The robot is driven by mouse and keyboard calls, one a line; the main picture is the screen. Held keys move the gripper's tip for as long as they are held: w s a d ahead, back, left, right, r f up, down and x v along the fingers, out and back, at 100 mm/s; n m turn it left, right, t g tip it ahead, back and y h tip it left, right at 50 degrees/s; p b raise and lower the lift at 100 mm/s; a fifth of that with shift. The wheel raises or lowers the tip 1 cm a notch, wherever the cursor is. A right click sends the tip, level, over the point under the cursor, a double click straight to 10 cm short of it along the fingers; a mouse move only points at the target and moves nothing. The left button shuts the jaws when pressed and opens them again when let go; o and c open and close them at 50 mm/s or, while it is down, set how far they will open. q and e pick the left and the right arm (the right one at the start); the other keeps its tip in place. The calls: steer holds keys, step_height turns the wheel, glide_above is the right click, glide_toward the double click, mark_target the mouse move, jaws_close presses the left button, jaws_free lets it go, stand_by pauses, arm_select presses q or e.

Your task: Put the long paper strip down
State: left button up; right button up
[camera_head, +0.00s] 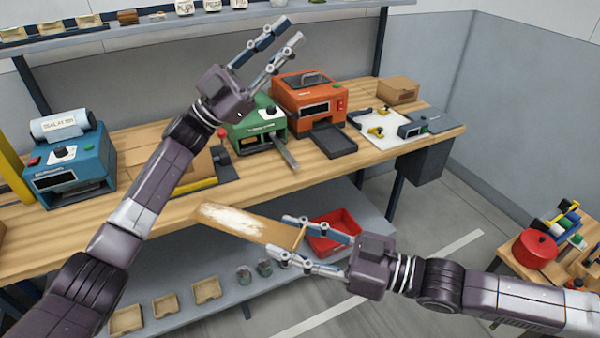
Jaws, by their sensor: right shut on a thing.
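The long paper strip (240,223) is tan with a worn whitish patch. It extends to the left from my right gripper (282,237), in front of the bench's front edge and above the lower shelf. The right gripper is shut on the strip's right end, with one finger on each side. My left gripper (290,31) is raised in front of the back wall. Its fingers are apart with nothing between them.
The wooden bench (340,178) carries a blue machine (70,165), a green machine (258,122) and an orange machine (308,100). A red bin (333,243) and several small trays are on the lower shelf (215,258). A red pot (534,248) stands on a side table at right.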

arm_select(q)
steer(key=s+d+r+m+g+y, duration=0.4)
steer(key=s+d+m+g, duration=0.5)
steer(key=s+m+g, duration=0.3)
steer(key=s+d+f+m+g+y, duration=0.1)
steer(key=s+d+f+m+y, duration=0.25)
steer(key=s+y, duration=0.35)
steer(key=m+t+y, duration=0.2)
steer(key=t+y, duration=0.6)
steer(key=y, duration=0.6)
glide_above(300, 235)
step_height(300, 235, down, 14)
steer(key=f, duration=0.1)
step_height(300, 235, down, 10)
steer(key=shift+f, duration=0.15)
steer(key=shift+c, duration=0.7)
jaws_close()
